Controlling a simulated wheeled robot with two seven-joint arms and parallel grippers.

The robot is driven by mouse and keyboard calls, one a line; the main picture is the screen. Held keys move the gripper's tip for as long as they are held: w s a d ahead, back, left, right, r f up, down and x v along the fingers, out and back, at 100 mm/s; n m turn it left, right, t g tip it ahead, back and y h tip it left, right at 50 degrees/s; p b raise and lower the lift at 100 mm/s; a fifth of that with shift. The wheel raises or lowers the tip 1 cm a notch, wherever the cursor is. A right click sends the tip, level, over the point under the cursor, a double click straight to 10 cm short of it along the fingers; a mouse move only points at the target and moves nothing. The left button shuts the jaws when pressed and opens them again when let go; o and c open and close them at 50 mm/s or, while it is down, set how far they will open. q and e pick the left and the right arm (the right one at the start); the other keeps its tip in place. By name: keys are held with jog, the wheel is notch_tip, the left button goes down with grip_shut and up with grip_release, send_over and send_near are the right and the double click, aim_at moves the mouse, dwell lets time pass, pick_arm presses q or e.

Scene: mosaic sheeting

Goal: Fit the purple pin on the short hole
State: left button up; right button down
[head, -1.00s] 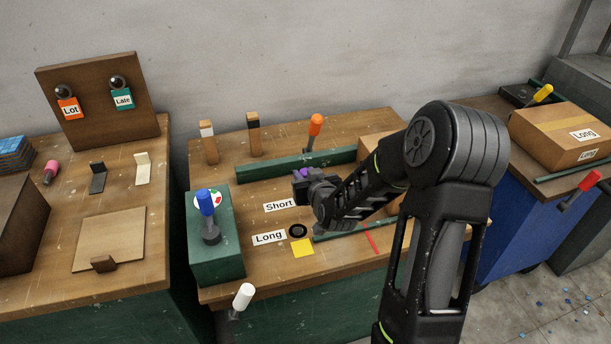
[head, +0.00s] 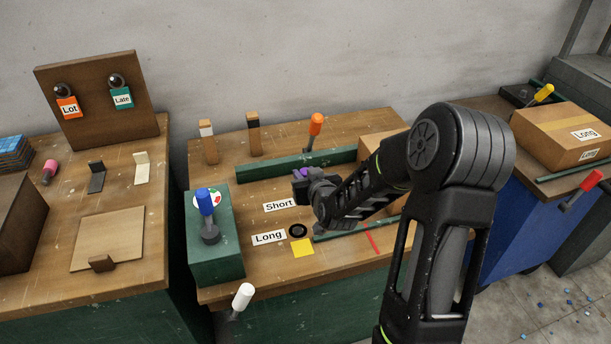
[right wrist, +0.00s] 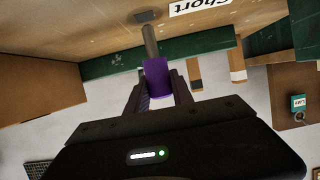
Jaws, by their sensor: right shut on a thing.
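My right gripper (head: 306,184) is over the middle table, beside the "Short" label (head: 279,205). In the right wrist view its two fingers (right wrist: 158,88) are shut on the purple pin (right wrist: 158,78). The pin's grey shaft (right wrist: 149,40) points away from the gripper, its end at or close to a small dark grey piece (right wrist: 147,15) on the tabletop near the label. I cannot tell whether the shaft is in a hole. In the head view only a bit of purple (head: 304,171) shows, and my gripper hides the spot beneath. My left gripper is not in view.
A dark ring (head: 298,230) lies by the "Long" label (head: 269,237), with a yellow square (head: 302,248) in front. A green bar (head: 296,164) and an orange-handled lever (head: 315,126) stand behind. A green block with a blue-handled lever (head: 206,204) stands left.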

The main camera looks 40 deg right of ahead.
dwell(1.1)
jog(key=shift+f+b, duration=2.75)
jog(key=shift+b, duration=0.35)
jog(key=c, duration=1)
grip_release()
jog(key=shift+c, duration=0.2)
jog(key=shift+v, duration=3.9)
